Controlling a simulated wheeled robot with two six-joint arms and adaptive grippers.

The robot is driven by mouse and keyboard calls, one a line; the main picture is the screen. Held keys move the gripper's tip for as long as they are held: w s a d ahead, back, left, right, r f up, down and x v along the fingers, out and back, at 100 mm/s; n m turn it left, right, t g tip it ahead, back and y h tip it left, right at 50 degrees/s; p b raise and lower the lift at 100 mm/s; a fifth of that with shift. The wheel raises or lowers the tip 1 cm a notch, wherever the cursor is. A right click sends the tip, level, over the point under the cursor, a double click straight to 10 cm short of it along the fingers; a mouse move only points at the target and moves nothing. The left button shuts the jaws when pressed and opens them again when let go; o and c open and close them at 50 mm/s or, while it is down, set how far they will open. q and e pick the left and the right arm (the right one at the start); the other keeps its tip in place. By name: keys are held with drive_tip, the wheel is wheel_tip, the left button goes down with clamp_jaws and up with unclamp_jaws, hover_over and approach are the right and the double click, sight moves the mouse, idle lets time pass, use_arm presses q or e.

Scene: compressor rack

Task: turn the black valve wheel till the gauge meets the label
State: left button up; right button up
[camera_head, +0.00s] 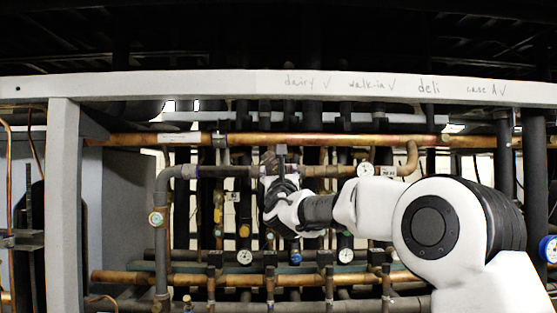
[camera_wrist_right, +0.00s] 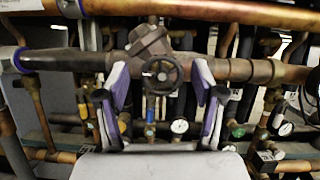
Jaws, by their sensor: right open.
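The black valve wheel (camera_wrist_right: 162,73) shows in the right wrist view, below an angled valve body (camera_wrist_right: 150,42) on a horizontal pipe. My right gripper (camera_wrist_right: 160,80) is open, with one finger left of the wheel and one right of it. Gaps show between the wheel and both fingers. In the head view my right gripper (camera_head: 278,193) is at the valve and hides the wheel. A white round gauge (camera_head: 365,169) sits right of it on that pipe line, beside a small pale label (camera_head: 388,171). Its needle is too small to read. My left gripper is not in view.
Copper pipes (camera_head: 300,140) run above and below the valve. Several other gauges (camera_head: 245,257) sit lower down. A grey frame post (camera_head: 65,200) stands at the left, under a beam (camera_head: 240,86) with handwriting. Pipes crowd the space behind the wheel.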

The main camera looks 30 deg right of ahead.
drive_tip(key=shift+x, duration=0.85)
drive_tip(key=shift+s, duration=0.4)
drive_tip(key=shift+s+a+r, duration=0.1)
drive_tip(key=shift+a, duration=0.05)
drive_tip(key=c, duration=1.2)
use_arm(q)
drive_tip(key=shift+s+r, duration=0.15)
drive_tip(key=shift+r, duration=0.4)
use_arm(e)
drive_tip(key=shift+o, duration=0.2)
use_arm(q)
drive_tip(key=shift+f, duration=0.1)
